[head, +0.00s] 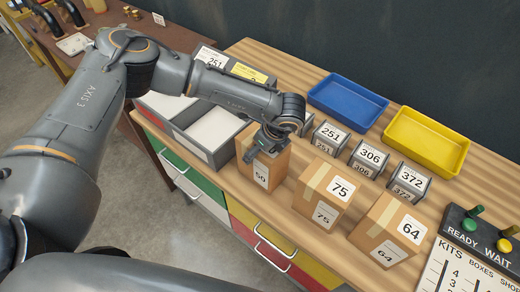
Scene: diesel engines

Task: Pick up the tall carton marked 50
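The tall brown carton (262,172) stands at the left end of a row of cartons near the bench's front edge. Its front label reads like 50, but is small and blurred. My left gripper (268,140) comes down over the carton's top from the left and hides much of the top face. The fingers are at the upper part of the carton; whether they are closed on it I cannot tell. The carton looks upright. My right gripper is not in view.
Cartons marked 75 (325,195) and 64 (390,230) stand to the right. Grey blocks marked 251 (330,136), 306 (368,160) and 372 (408,183) stand behind. A blue tray (347,103), yellow tray (428,138), grey bin (210,135) and button panel (480,235) surround them.

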